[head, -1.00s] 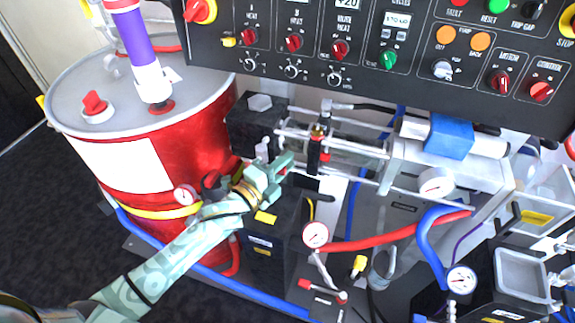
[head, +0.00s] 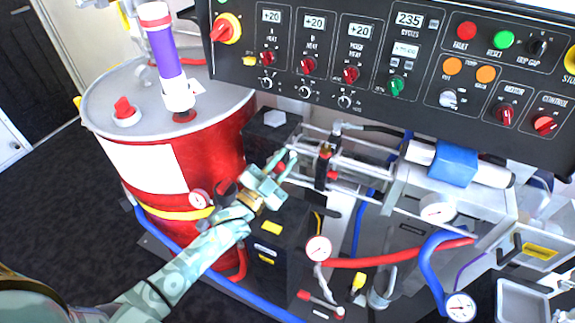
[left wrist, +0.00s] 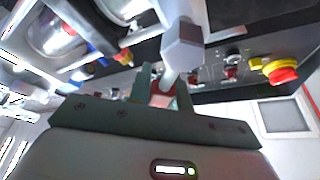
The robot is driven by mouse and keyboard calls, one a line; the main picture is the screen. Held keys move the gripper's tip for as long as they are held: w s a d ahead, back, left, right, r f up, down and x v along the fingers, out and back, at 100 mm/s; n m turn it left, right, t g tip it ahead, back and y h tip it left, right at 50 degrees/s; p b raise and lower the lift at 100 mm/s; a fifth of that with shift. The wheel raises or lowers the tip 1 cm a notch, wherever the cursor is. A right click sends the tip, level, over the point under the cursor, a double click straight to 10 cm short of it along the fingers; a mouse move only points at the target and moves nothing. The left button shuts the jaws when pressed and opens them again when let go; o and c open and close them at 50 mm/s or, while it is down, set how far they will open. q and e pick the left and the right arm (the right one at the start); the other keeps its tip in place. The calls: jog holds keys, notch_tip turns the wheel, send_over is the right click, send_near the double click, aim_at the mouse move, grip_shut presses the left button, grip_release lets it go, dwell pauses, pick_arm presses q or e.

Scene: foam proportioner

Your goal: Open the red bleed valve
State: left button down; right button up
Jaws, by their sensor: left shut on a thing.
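My left gripper (head: 284,163) is at the pump, beside the dark block with a pale hexagonal top (head: 275,118) and left of the silver rods. In the left wrist view, its two fingers (left wrist: 163,88) close on a small red part (left wrist: 162,99), which I take to be the red bleed valve's handle. My right gripper is in neither view.
The red drum (head: 214,135) stands left of my arm. The black control panel (head: 420,60) overhangs the pump. A grey post with a squared end (left wrist: 184,48) is close to the fingers. Red hose (head: 390,258) and a gauge (head: 318,248) lie to the right.

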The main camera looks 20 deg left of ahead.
pick_arm(q)
jog(key=shift+a+r+n+t+y+p, duration=0.3)
jog(key=shift+a+n+y, duration=0.45)
jog(key=shift+n, duration=1.05)
jog(key=shift+a+r+n+t+y+p, duration=0.1)
jog(key=shift+a+n+t+y+p, duration=0.3)
jog(key=shift+n+y, duration=1)
jog(key=shift+a+r+n+t+y+p, duration=0.15)
jog(key=shift+a+n+y+p, duration=0.5)
jog(key=shift+n, duration=1.55)
jog(key=shift+a, duration=0.2)
jog(key=c, duration=1.3)
grip_release()
jog(key=shift+r, duration=0.1)
jog(key=v, duration=1.6)
jog(key=shift+s+a, duration=0.1)
